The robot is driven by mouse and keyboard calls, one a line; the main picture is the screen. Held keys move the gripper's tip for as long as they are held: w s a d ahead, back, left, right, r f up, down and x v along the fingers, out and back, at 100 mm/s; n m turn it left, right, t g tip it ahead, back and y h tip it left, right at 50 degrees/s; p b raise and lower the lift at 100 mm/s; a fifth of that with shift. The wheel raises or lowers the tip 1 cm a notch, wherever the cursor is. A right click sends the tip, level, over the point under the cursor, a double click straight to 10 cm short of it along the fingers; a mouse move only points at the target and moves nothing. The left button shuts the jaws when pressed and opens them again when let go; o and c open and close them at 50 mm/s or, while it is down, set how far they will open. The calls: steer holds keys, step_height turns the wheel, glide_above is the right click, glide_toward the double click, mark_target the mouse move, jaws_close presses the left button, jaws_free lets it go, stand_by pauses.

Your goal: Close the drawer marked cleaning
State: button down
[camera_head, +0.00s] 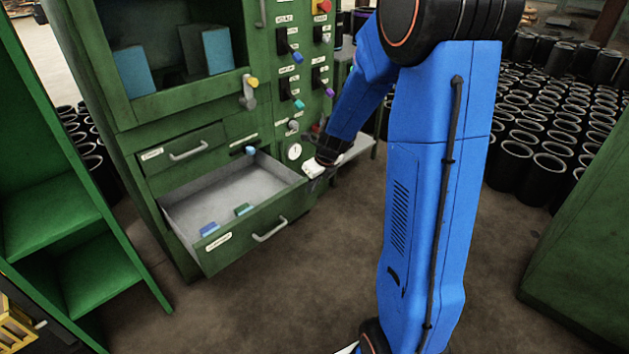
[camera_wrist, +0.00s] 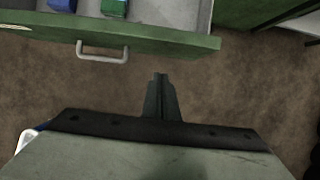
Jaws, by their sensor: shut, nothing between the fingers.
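The open drawer (camera_head: 243,238) is the lower one of the green cabinet. It is pulled well out, with a grey handle (camera_head: 270,230) and a small white label (camera_head: 218,242) too small to read surely. A blue block (camera_head: 209,229) and a green block (camera_head: 243,209) lie inside it. My gripper (camera_head: 311,172) is at the drawer's right side in the head view, apart from the handle. In the wrist view my gripper (camera_wrist: 160,80) is shut and empty over the floor, with the drawer front (camera_wrist: 170,42) and handle (camera_wrist: 103,52) beyond it to the left.
A shut drawer (camera_head: 184,153) sits above the open one. Knobs, levers and a gauge (camera_head: 294,151) cover the cabinet's right panel. Green shelving (camera_head: 60,230) stands at the left and a green unit (camera_head: 580,250) at the right. The floor before the drawer is clear.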

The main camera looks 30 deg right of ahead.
mark_target(301, 187)
steer(key=shift+w+a+f, duration=0.3)
steer(key=shift+w+f, duration=0.35)
steer(key=shift+w, duration=0.2)
steer(key=shift+w+a+f, duration=0.25)
steer(key=shift+w+f, duration=0.35)
steer(key=shift+w, duration=0.3)
steer(key=shift+w+a+f, duration=0.3)
steer(key=shift+w+f, duration=0.35)
steer(key=shift+w, duration=0.2)
